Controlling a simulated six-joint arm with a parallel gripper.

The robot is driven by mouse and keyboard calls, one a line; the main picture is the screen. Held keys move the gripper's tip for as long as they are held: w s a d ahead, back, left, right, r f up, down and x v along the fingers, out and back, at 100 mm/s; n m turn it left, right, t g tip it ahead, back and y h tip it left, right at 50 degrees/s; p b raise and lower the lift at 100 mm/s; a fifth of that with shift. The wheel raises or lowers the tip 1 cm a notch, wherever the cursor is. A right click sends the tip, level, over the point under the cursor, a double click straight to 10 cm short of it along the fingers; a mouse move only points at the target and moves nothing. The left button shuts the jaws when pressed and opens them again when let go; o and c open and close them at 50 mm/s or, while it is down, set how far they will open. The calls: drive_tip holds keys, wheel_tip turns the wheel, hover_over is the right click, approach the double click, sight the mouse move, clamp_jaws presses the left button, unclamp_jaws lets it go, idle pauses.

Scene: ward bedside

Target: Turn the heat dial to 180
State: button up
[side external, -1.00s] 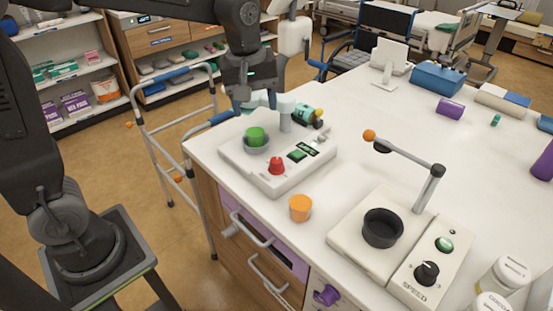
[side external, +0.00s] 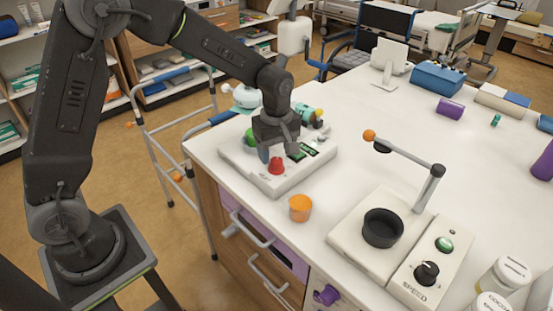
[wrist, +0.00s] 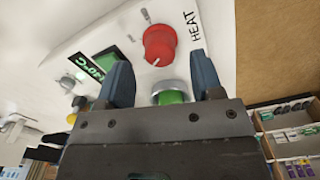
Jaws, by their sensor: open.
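The red heat dial (side external: 276,167) sits on the white console (side external: 254,177) on the bench. In the wrist view the red dial (wrist: 159,45) is beside the printed word HEAT, with a white pointer mark at its lower edge. My gripper (side external: 278,153) is above the console, just behind and above the dial. A dark display with green digits (wrist: 82,67) is left of the dial; I cannot read the value surely.
A green object (wrist: 172,97) in a grey ring stands close to the fingers. An orange cup (side external: 300,208) is in front of the console. A second device with a black bowl (side external: 383,229) stands at right.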

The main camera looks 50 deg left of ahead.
sight(276, 160)
drive_tip(key=shift+f, duration=1.55)
drive_tip(key=c, duration=0.9)
